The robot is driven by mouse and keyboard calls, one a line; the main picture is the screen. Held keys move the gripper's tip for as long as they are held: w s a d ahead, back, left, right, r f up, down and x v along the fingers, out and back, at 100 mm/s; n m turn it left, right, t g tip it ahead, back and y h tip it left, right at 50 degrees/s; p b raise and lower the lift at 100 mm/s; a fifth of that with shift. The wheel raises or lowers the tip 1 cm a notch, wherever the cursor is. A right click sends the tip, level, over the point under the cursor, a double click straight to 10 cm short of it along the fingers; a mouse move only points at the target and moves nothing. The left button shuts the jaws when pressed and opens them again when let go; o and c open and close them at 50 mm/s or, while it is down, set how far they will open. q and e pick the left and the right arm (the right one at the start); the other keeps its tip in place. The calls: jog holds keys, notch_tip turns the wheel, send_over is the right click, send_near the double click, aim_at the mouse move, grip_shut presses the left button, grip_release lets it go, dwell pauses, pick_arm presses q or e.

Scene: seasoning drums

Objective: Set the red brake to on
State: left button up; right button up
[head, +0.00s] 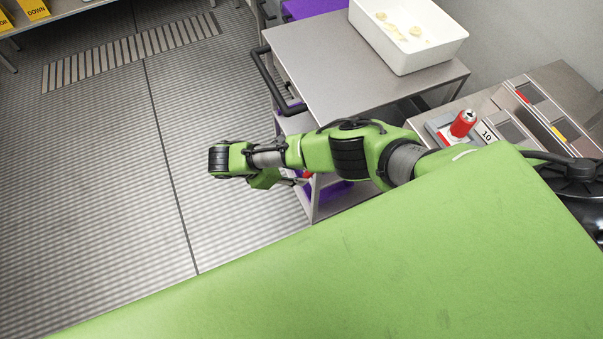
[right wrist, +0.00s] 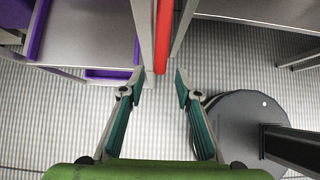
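A red bar (right wrist: 163,35), which looks like the red brake, runs in from the top of the right wrist view beside a grey cart post. Its rounded near end lies between and just beyond the fingertips of my right gripper (right wrist: 160,88). The gripper is open, with a gap on both sides of the bar. In the head view, a small red patch (head: 307,175) shows by the cart, mostly hidden behind my right arm. I cannot read the brake's setting. My left gripper is not in view.
The grey cart (head: 325,50) carries a white bin (head: 408,35) and has a black handle (head: 270,80). A counter at right holds a red cylinder (head: 463,123) by a "10" label. Open floor (head: 110,180) lies left. A dark round base (right wrist: 240,120) stands right of the gripper.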

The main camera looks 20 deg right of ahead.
jog(key=v, duration=0.8)
jog(key=shift+a+r, duration=0.15)
jog(key=shift+r, duration=0.05)
